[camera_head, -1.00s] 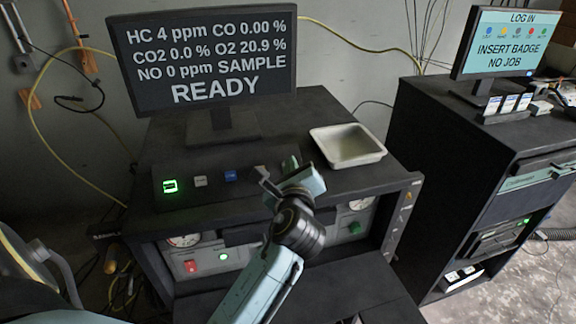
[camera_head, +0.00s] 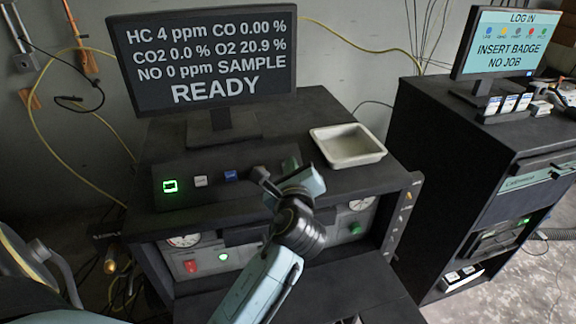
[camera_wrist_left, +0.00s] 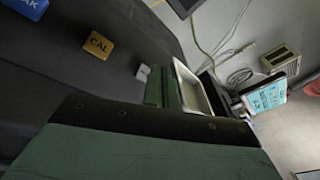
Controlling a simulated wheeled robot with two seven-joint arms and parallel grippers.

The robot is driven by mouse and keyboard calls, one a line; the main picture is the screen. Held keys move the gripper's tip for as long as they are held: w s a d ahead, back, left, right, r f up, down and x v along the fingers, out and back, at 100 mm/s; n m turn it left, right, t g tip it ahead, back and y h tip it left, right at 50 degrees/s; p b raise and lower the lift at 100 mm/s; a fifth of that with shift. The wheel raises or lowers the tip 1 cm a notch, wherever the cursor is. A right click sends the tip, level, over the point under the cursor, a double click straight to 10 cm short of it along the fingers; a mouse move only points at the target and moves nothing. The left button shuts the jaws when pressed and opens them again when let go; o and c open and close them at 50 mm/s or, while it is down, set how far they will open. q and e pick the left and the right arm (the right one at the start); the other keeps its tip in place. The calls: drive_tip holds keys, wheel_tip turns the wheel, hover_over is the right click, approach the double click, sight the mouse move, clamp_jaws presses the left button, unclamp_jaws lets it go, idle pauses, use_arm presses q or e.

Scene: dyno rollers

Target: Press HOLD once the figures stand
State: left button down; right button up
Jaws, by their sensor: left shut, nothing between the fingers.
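The analyser screen (camera_head: 205,62) shows HC 4 ppm, CO 0.00 %, CO2 0.0 %, O2 20.9 %, NO 0 ppm, SAMPLE and READY. Below it is a sloped dark button panel (camera_head: 215,192) with a lit green button (camera_head: 170,186), a white button (camera_head: 201,181) and a blue button (camera_head: 231,175). My left gripper (camera_head: 264,180) is shut and empty over the panel's right part, hiding what lies behind it. In the left wrist view a yellow CAL button (camera_wrist_left: 99,45) and a small pale button (camera_wrist_left: 142,73) show. I cannot read a HOLD label. My right gripper is not in view.
A white tray (camera_head: 382,153) sits on the cabinet top, right of my gripper. Below the panel are gauges, a red switch (camera_head: 190,266) and a green lamp (camera_head: 223,257). A second cabinet (camera_head: 440,150) at right carries a screen reading INSERT BADGE, NO JOB (camera_head: 507,45).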

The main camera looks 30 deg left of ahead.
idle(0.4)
use_arm(q)
drive_tip(key=shift+w+a+f, duration=0.15)
drive_tip(key=shift+a+f, duration=0.05)
drive_tip(key=shift+f, duration=0.15)
drive_tip(key=shift+w+a+f, duration=0.2)
drive_tip(key=shift+f, duration=0.1)
idle(0.9)
drive_tip(key=shift+r+p, duration=0.1)
drive_tip(key=shift+p, duration=0.25)
drive_tip(key=shift+s+d+r+p, duration=0.3)
drive_tip(key=shift+r+p, duration=0.2)
drive_tip(key=shift+p, duration=0.2)
drive_tip(key=shift+d, duration=0.1)
